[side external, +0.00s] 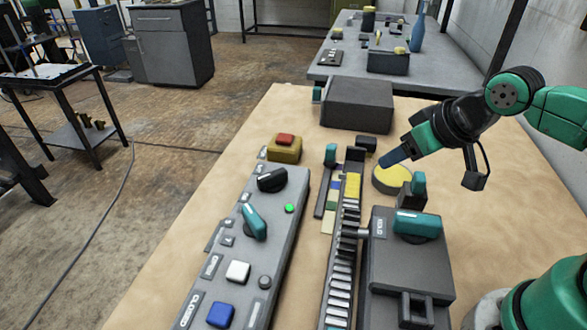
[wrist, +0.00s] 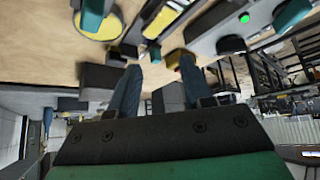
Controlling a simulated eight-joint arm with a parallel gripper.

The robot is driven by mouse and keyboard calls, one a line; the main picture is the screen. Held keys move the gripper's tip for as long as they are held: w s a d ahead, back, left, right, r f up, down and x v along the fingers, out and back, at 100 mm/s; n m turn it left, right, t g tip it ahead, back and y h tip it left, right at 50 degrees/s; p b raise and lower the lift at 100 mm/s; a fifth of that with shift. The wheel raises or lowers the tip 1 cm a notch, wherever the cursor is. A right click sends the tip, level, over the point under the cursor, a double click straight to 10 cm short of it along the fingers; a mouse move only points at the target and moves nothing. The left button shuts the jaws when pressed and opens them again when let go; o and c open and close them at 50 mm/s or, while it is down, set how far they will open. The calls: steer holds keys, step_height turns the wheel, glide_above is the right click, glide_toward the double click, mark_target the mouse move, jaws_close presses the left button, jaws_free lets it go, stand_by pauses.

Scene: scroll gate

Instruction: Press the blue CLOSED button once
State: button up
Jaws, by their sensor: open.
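The blue button (side external: 220,314) sits at the near end of the long grey control panel (side external: 262,222), beside a label (side external: 187,310) reading CLOSED. It stands proud of the panel and nothing touches it. My gripper (side external: 384,162) is at the right, above the table near a round yellow-topped disc (side external: 392,175), well away from the blue button. In the wrist view my gripper (wrist: 157,64) has its two blue fingers apart with nothing between them. The blue button does not show in the wrist view.
The panel also carries a white button (side external: 238,271), a teal knob (side external: 254,222), a black knob (side external: 271,180) and a lit green lamp (side external: 289,208). A toothed rail (side external: 344,255) and a grey HOLD box (side external: 405,265) stand right of it. A red button (side external: 285,140) lies behind.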

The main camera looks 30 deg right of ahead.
jaws_close()
stand_by(1.5)
